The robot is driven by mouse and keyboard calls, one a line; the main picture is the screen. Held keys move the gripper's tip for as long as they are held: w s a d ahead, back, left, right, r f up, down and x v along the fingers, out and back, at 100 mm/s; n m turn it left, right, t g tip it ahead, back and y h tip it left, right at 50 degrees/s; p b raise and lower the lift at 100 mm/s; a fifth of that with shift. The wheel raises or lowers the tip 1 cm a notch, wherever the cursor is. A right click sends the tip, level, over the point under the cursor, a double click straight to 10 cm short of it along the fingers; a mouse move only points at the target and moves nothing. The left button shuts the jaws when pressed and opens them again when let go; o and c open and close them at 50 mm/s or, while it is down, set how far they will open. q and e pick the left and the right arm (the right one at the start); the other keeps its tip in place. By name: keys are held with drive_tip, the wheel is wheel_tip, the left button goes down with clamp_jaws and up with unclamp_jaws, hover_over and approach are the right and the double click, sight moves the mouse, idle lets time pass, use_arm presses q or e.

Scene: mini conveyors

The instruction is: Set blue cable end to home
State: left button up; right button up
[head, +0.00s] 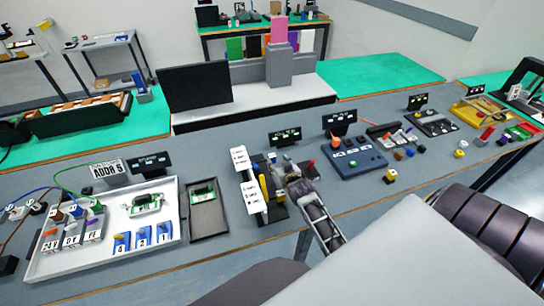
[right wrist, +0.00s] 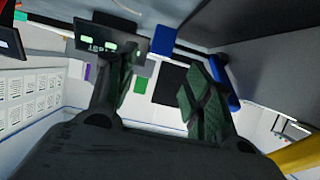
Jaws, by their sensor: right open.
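A thin blue cable (head: 22,197) arcs in from the left edge of the head view, toward the connector blocks at the left end of the bench. A blue plug-like piece (head: 76,211) stands on those blocks; I cannot tell whether it is the cable's end. My right gripper (head: 285,169) is over the middle of the bench, beside a small stand with white label cards. In the right wrist view its two fingers (right wrist: 160,88) are apart with nothing seen between them. A blue bar (right wrist: 221,80) shows behind the right finger. My left gripper is not in view.
A white tray (head: 50,268) with a green circuit board (head: 146,204) and blue numbered blocks lies left. A dark blue box with buttons (head: 355,160) stands right of my right gripper. Small coloured parts lie farther right. A yellow piece (right wrist: 300,156) is close to the wrist camera.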

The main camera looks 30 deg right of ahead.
sight(272, 156)
drive_tip(key=shift+x, duration=4.7)
clamp_jaws()
